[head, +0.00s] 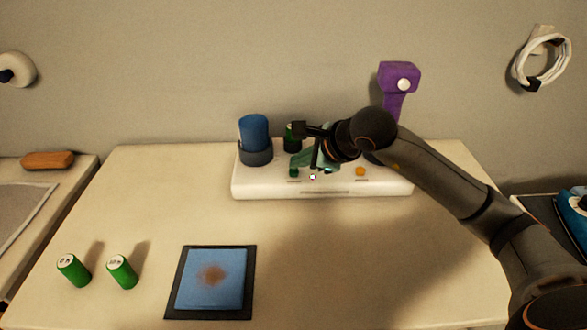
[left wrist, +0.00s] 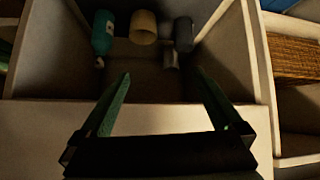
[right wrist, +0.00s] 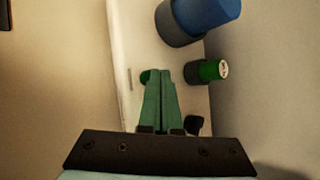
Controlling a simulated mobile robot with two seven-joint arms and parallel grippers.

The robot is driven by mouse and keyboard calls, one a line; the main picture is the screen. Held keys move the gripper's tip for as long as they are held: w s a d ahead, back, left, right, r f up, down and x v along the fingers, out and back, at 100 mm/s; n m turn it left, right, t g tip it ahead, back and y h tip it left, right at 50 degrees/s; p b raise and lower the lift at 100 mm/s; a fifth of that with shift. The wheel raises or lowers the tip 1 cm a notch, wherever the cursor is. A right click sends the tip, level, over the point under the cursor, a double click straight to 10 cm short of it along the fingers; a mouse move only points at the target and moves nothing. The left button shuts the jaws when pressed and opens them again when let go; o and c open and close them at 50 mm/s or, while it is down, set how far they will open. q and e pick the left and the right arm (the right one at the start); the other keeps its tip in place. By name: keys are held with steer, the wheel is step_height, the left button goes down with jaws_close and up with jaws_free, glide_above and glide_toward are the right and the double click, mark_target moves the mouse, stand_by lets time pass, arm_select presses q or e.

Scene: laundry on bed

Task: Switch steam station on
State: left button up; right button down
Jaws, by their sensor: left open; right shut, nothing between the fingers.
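The steam station (head: 270,187) is a white base at the back of the table. A blue tank (head: 254,128) stands in its dark holder, with a green battery-like cylinder (head: 290,138) beside it. A small green button (head: 294,173) and an orange one (head: 360,172) sit on its top. My right gripper (head: 299,163) is shut and empty, low over the base. In the right wrist view its tips (right wrist: 162,75) are right beside the green button (right wrist: 145,77); I cannot tell whether they touch. My left gripper (left wrist: 163,74) is open and empty over a compartment.
A purple steamer (head: 398,80) stands behind my right arm. Two green batteries (head: 73,270) and a stained blue cloth (head: 210,278) on a dark board lie in front. The compartment (left wrist: 185,118) under my left gripper holds a teal bottle (left wrist: 103,33) and cups.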

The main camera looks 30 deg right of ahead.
mark_target(299, 177)
steer(key=shift+r, duration=0.1)
step_height(299, 177, up, 6)
steer(key=p, duration=0.3)
